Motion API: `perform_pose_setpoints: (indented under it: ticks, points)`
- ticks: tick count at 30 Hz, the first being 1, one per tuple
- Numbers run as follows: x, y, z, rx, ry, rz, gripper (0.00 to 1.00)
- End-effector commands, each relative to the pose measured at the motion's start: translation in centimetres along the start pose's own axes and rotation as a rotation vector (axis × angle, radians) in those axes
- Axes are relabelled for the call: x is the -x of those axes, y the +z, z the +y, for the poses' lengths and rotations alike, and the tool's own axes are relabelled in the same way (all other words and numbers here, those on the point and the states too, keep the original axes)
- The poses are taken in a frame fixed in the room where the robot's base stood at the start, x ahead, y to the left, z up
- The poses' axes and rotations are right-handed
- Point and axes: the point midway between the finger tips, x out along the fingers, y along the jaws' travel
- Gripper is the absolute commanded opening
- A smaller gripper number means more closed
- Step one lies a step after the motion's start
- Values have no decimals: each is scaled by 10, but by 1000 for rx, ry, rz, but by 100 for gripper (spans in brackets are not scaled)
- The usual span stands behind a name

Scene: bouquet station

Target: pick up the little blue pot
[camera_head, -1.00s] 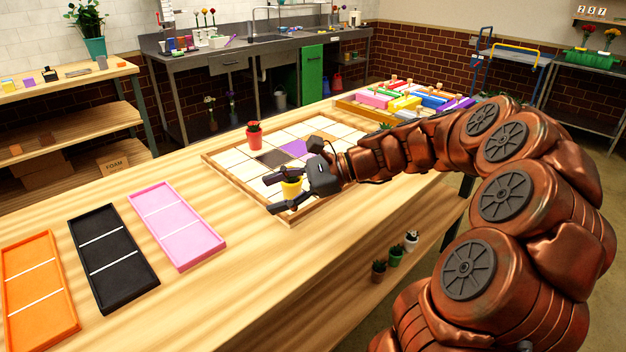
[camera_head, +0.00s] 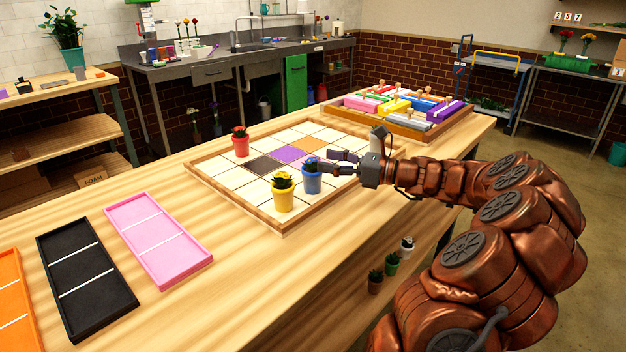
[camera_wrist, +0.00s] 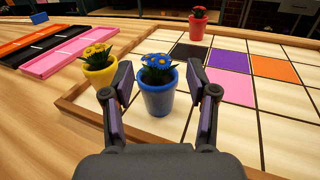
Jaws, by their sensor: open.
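The little blue pot (camera_head: 312,181) holds blue flowers and stands upright on the tiled board (camera_head: 233,186), near its front edge. In the wrist view the blue pot (camera_wrist: 157,98) is between the two fingers of my gripper (camera_wrist: 159,88). The fingers are spread, with a gap seen on the right side; contact on the left cannot be told. In the head view my gripper (camera_head: 338,163) reaches in from the right at the height of the pot's upper part.
A yellow pot (camera_head: 283,194) stands close beside the blue pot, at left in the wrist view. A red pot (camera_head: 240,143) stands farther back on the board. Pink (camera_head: 157,240) and black (camera_head: 86,284) trays lie at left. A crate of coloured blocks (camera_head: 428,133) is behind.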

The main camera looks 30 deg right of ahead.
Motion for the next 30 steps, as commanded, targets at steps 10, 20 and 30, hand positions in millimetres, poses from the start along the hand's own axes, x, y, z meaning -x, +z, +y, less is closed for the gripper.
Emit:
perform_pose_setpoints:
  ticks: [10,20,30]
  points:
    - [-42,-1,4,1,0,1,58]
    - [-46,-1,4,1,-3,1,53]
    - [-46,-1,4,1,-4,1,18]
